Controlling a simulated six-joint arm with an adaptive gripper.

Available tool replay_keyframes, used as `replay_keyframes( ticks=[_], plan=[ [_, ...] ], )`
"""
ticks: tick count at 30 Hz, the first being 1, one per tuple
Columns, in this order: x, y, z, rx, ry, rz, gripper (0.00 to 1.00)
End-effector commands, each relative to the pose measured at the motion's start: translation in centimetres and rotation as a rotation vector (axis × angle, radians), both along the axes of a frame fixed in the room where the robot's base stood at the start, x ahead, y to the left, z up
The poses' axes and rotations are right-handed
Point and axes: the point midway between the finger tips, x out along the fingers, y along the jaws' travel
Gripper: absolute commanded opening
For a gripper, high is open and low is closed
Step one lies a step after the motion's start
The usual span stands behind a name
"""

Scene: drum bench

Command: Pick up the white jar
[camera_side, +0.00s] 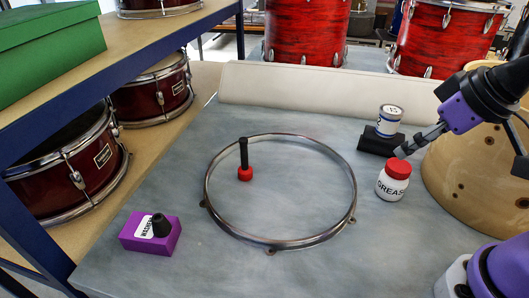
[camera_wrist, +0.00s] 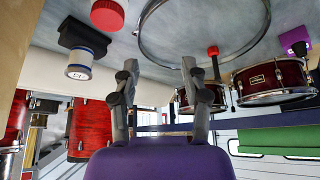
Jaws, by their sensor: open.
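The white jar (camera_side: 392,185) stands upright on the grey bench, with a red lid and a label reading GREAS. In the wrist view only its red lid (camera_wrist: 107,14) shows, at the top edge, left of the left finger. My gripper (camera_side: 461,157) is open and empty, tilted down from the right. One fingertip appears just above and right of the lid in the side view; whether it touches cannot be told. The two spread fingers show in the wrist view (camera_wrist: 159,68), with nothing between them.
A white-and-blue can (camera_side: 389,118) rests on a black block (camera_side: 379,143) behind the jar. A tan drum shell (camera_side: 465,165) stands close at right. A metal hoop (camera_side: 207,181), a black-and-red tool (camera_side: 245,172) and a purple box (camera_side: 135,236) lie left. The front bench is clear.

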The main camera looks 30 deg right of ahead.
Motion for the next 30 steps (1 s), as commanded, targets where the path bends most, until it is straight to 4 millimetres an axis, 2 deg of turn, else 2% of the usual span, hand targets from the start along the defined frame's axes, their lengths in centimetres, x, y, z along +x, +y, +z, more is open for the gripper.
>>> replay_keyframes(
  ticks=[1, 2, 3, 4, 17, 20, 30],
  plan=[
    [0.0, 0.0, 0.0, 0.000, 0.000, 0.000, 0.52],
    [0.0, 0.0, 0.0, 0.000, 0.000, 0.000, 0.67],
    [0.0, 0.0, 0.0, 0.000, 0.000, 0.000, 0.87],
    [0.0, 0.0, 0.0, 0.000, 0.000, 0.000, 1.00],
    [0.0, 0.0, 0.0, 0.000, 0.001, -0.001, 1.00],
    [0.4, -0.5, -0.1, -0.005, 0.038, -0.016, 1.00],
    [3.4, -6.4, -3.2, 0.016, 0.387, -0.145, 1.00]
  ],
)
